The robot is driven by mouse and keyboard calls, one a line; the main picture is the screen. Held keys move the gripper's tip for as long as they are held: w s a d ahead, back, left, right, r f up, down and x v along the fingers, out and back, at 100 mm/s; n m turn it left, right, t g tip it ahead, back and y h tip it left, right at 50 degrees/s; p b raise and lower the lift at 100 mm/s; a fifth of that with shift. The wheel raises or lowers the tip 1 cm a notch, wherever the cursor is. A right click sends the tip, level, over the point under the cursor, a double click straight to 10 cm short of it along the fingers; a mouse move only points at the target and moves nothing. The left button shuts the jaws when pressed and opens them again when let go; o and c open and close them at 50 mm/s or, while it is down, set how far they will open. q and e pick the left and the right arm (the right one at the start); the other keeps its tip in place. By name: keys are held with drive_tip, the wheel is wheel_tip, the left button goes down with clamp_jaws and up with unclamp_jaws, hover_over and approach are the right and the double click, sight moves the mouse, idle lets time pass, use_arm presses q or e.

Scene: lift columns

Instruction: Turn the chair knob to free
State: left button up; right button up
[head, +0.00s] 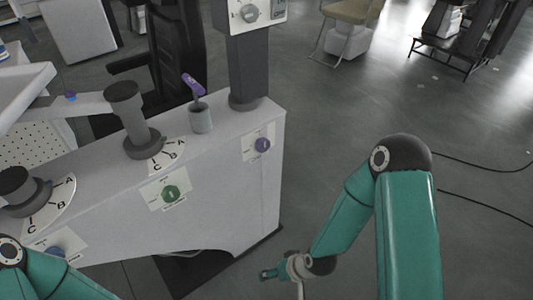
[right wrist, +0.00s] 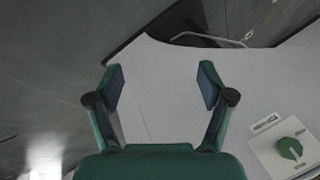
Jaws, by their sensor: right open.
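A green knob (head: 171,193) sits on a white label plate on the front of the grey console (head: 235,190) in the head view. It also shows at the lower right of the right wrist view (right wrist: 290,148). A purple knob (head: 263,145) is further right on the same face, and a blue knob (head: 55,252) is at the lower left, partly hidden. The labels are too small to read, so I cannot tell which is the chair knob. My right gripper (right wrist: 162,85) is open and empty, facing the console panel, apart from the knobs. My left gripper is out of view.
Two dark lever posts (head: 137,120) with A-B-C dials stand on the console top. A grey cup (head: 201,118) holds a purple-handled item. A column (head: 249,65) carries a grey knob (head: 250,13). The floor right of the console is open, with black cables (head: 485,205).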

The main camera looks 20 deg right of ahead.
drive_tip(key=w+d+f+t+b, duration=0.1)
drive_tip(key=w+d+t+b, duration=0.15)
drive_tip(key=w, duration=0.25)
drive_tip(key=w+d+f+t+b, duration=0.1)
drive_tip(key=w+t+b, duration=0.1)
drive_tip(key=w+b, duration=0.25)
drive_tip(key=n+t+y+b, duration=0.2)
drive_tip(key=n+t+b, duration=0.55)
drive_tip(key=b, duration=0.85)
approach(265, 147)
drive_tip(key=shift+m+t, duration=0.85)
drive_tip(key=shift+t, duration=0.05)
drive_tip(key=x, duration=0.3)
drive_tip(key=f+x, duration=0.1)
drive_tip(key=x, duration=0.2)
drive_tip(key=b+x, duration=0.1)
drive_tip(key=x, duration=0.3)
drive_tip(key=shift+a+f, duration=0.15)
drive_tip(key=shift+f, duration=0.15)
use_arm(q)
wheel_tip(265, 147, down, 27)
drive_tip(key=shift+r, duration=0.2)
